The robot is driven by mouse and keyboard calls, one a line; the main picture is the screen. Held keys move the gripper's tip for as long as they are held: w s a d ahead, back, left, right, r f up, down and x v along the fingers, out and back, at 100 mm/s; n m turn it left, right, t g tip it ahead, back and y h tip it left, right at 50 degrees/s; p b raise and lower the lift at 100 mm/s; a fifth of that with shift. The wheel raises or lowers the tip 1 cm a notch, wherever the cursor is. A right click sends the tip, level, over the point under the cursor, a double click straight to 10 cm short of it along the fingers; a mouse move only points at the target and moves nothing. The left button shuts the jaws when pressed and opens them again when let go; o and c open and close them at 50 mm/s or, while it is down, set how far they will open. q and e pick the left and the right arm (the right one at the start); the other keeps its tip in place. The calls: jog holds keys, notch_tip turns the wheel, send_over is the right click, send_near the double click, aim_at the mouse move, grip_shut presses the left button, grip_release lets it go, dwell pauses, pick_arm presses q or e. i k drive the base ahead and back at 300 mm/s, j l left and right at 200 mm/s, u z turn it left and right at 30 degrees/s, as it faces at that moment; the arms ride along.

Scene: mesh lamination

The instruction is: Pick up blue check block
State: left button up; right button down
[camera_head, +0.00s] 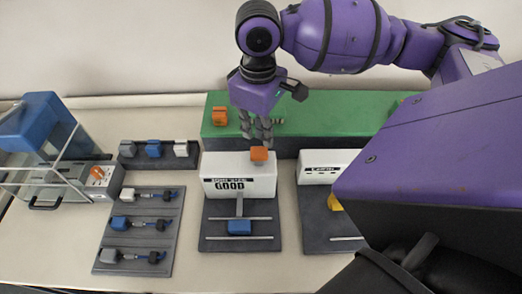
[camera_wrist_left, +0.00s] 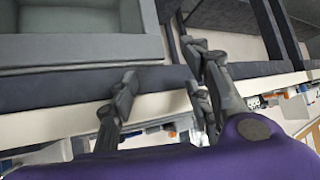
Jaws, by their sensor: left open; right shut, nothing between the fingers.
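A blue block (camera_head: 154,148) sits in the middle of a small dark rack, between a grey and a white block. Another blue block (camera_head: 239,227) lies on the dark tray in front of the white "GOOD" box (camera_head: 240,187). I cannot tell for sure which is the check block. My right gripper (camera_head: 263,130) points down, shut and empty, just above and behind the orange piece (camera_head: 259,153) on the "GOOD" box. My left gripper is outside the head view; in the left wrist view (camera_wrist_left: 165,95) it is open and empty, away from these blocks.
A green-topped bench (camera_head: 330,112) runs behind the boxes. A dark mat (camera_head: 138,232) with several cabled parts lies at left, and a clear-walled blue-topped machine (camera_head: 45,122) stands beyond it. A second white box (camera_head: 325,166) stands at right. My arm hides the right side.

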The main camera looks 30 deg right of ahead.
aim_at(235, 226)
jog(key=k, duration=1.15)
